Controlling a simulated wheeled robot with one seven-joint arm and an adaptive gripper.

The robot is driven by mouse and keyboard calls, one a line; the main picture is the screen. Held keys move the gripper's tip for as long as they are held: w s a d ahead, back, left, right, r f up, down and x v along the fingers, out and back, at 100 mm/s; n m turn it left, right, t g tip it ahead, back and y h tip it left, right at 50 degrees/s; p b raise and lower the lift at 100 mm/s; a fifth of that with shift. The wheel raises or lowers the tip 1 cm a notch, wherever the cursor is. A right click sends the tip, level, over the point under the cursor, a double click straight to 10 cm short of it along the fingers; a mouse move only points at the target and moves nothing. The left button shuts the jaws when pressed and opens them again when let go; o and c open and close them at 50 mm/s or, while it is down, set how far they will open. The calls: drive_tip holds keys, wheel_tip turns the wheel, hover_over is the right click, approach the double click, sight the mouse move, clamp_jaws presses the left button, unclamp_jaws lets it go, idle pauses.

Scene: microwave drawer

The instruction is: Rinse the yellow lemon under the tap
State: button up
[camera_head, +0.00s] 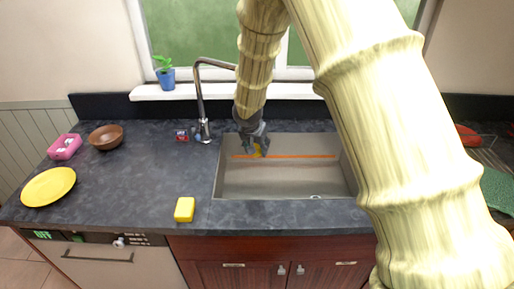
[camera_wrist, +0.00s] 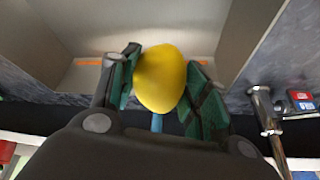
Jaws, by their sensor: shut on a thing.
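My gripper (camera_head: 254,146) is shut on the yellow lemon (camera_wrist: 161,79), which sits between its green-padded fingers (camera_wrist: 158,92) in the wrist view. The end of the spout is hard to see behind my arm. No water stream is visible.
A yellow sponge-like block (camera_head: 184,209) lies on the dark counter (camera_head: 130,185) left of the sink. A yellow plate (camera_head: 48,187), brown bowl (camera_head: 106,137) and pink container (camera_head: 64,147) stand farther left. A potted plant (camera_head: 165,73) stands on the windowsill. An orange strip (camera_head: 300,156) crosses the sink.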

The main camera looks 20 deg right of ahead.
drive_tip(key=s+a+b, duration=0.1)
drive_tip(key=s+b, duration=0.2)
drive_tip(key=s, duration=0.4)
drive_tip(key=shift+s, duration=0.4)
idle(0.3)
idle(1.3)
drive_tip(key=s+r+p, duration=0.1)
drive_tip(key=s+r, duration=0.3)
drive_tip(key=s, duration=0.1)
drive_tip(key=shift+a, duration=0.4)
idle(0.7)
